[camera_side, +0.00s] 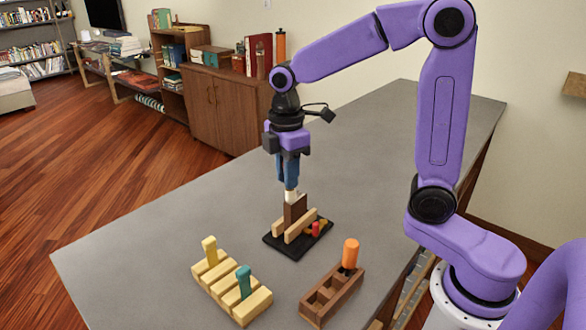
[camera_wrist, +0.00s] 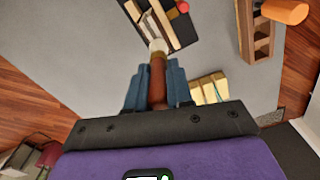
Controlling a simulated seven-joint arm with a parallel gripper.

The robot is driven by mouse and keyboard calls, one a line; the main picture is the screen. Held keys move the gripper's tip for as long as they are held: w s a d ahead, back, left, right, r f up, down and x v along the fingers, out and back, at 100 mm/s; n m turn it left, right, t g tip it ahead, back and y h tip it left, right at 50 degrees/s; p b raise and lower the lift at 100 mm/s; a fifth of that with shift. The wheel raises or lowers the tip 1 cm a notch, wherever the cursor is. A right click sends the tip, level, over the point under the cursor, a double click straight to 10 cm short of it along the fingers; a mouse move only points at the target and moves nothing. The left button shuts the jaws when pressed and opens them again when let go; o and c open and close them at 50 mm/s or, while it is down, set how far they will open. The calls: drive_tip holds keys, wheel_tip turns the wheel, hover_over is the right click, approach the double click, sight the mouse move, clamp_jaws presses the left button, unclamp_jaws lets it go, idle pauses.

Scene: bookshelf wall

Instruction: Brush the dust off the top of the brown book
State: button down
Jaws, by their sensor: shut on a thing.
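My gripper (camera_side: 287,180) is shut on a brush, pointing down. In the wrist view the brush's red-brown handle (camera_wrist: 157,82) sits between the blue fingers, with pale bristles (camera_wrist: 158,46) at its end. The brown book (camera_side: 296,209) stands upright between light wooden bars (camera_side: 300,226) on a black base (camera_side: 284,246). In the side view the pale bristle tip is at the top of the book; I cannot tell whether it touches. In the wrist view the bristles partly cover this spot. Dust cannot be made out.
A small red piece (camera_side: 316,229) lies on the base's right side. In front stand a pale slotted rack (camera_side: 228,283) with yellow and teal handles, and a brown compartment box (camera_side: 325,303) with an orange-handled tool (camera_side: 350,253). The grey table (camera_side: 180,210) is clear to the left and behind.

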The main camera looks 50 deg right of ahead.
drive_tip(key=shift+d, duration=2.2)
drive_tip(key=shift+s+a, duration=0.15)
drive_tip(key=shift+a, duration=1)
drive_tip(key=shift+s+a, duration=0.15)
drive_tip(key=shift+a, duration=1)
drive_tip(key=shift+r, duration=3.05)
drive_tip(key=shift+r, duration=1.5)
